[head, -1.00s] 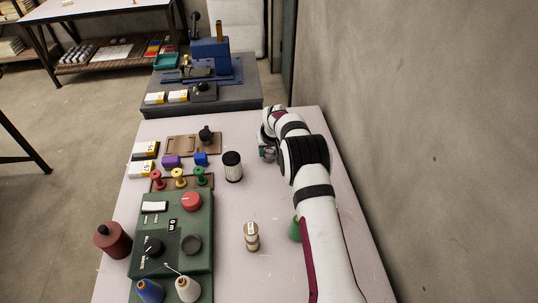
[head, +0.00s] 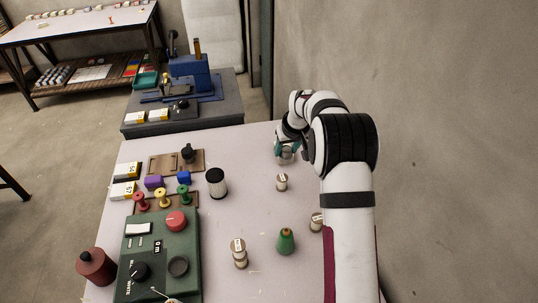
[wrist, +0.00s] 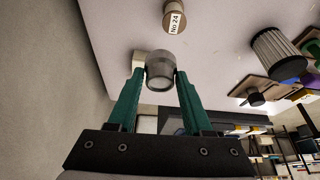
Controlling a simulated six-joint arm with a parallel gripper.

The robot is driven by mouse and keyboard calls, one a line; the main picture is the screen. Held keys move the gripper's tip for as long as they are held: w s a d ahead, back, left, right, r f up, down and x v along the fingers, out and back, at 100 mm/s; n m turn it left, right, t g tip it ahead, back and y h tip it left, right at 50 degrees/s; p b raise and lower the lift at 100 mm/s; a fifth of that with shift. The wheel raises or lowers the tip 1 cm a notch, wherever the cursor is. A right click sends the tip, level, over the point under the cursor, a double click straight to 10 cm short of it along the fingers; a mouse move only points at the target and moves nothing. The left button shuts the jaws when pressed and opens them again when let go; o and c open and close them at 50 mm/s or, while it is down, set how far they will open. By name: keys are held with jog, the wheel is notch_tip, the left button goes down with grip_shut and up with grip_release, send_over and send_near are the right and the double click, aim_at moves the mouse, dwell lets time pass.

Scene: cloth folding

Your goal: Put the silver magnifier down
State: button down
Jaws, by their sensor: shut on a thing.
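The silver magnifier (wrist: 160,70), a small metallic cylinder with a pale round end, is between the two green fingers of my gripper (wrist: 160,82) in the wrist view. My gripper is shut on it. In the head view, my gripper (head: 287,154) is over the far right part of the pale table (head: 240,150), and a bit of the silver magnifier (head: 288,157) shows at the fingers. The fingers are partly hidden by my wrist. I cannot tell whether the magnifier touches the table.
A small labelled spool (head: 282,182) stands just in front of my gripper. A black-and-white cylinder (head: 217,183) is to the left. The green machine (head: 160,255) fills the left front.

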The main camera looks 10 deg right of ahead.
jog(key=s+a+n+g+y, duration=0.2)
jog(key=s+a+n+y, duration=0.25)
jog(key=s+n, duration=0.7)
jog(key=shift+m+h, duration=0.25)
jog(key=shift+h, duration=0.2)
jog(key=f, duration=0.7)
jog(key=s+f, duration=0.1)
jog(key=f, duration=0.2)
jog(key=shift+a+f, duration=0.2)
jog(key=shift+a, duration=0.1)
jog(key=shift+w, duration=0.1)
jog(key=shift+c, duration=1.6)
grip_release()
